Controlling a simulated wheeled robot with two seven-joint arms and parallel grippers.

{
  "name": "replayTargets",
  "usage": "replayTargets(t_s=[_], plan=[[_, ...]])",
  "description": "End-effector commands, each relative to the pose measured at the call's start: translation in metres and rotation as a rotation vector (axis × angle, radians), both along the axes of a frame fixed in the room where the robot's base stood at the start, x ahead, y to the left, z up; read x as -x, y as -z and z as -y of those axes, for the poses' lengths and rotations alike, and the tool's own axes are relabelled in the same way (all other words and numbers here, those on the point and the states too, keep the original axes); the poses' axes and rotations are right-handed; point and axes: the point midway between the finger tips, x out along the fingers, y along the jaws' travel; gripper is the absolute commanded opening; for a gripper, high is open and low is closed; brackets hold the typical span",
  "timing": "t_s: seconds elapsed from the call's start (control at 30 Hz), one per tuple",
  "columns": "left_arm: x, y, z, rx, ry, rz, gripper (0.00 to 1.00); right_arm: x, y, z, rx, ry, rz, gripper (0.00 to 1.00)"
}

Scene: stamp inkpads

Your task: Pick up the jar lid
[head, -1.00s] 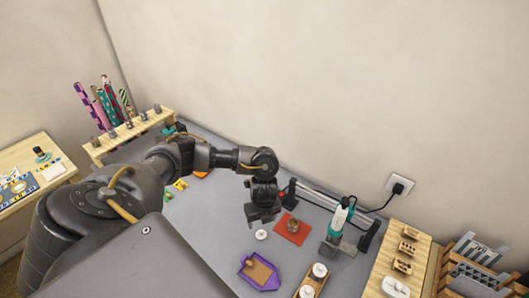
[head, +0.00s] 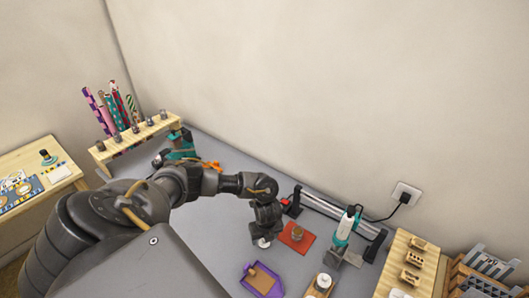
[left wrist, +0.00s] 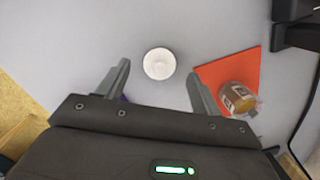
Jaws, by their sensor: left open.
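The jar lid is a small white disc (left wrist: 159,63) lying on the grey table. In the left wrist view it sits just beyond and between the two fingertips, untouched. In the head view the lid (head: 263,243) shows partly, below my left gripper (head: 266,232). My left gripper (left wrist: 156,80) is open and empty, its fingers spread on either side of the lid's line. A jar (left wrist: 237,98) with brownish contents stands on an orange-red mat (left wrist: 228,68) to the right of the lid. My right gripper is not in view.
A purple tray (head: 247,280) lies in front of the lid, and a wooden holder with white-topped jars (head: 322,283) is to its right. A teal and white tool (head: 346,227) stands at right. A wooden rack (head: 140,136) stands at the back left.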

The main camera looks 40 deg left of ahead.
Motion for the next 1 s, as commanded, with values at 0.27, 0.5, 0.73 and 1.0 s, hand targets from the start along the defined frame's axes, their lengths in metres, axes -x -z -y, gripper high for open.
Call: replayTargets(t_s=[0.27, 0.5, 0.73, 1.0], plan=[[-0.001, 0.019, -0.002, -0.001, 0.001, 0.0, 0.66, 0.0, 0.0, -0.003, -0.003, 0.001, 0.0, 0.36], [-0.001, 0.019, -0.002, -0.001, 0.001, 0.0, 0.54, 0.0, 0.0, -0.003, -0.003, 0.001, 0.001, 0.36], [-0.001, 0.019, -0.002, -0.001, 0.001, 0.0, 0.24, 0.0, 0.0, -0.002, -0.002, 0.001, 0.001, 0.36], [-0.001, 0.019, -0.002, -0.001, 0.001, 0.0, 0.17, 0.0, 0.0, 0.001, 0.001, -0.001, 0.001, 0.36]])
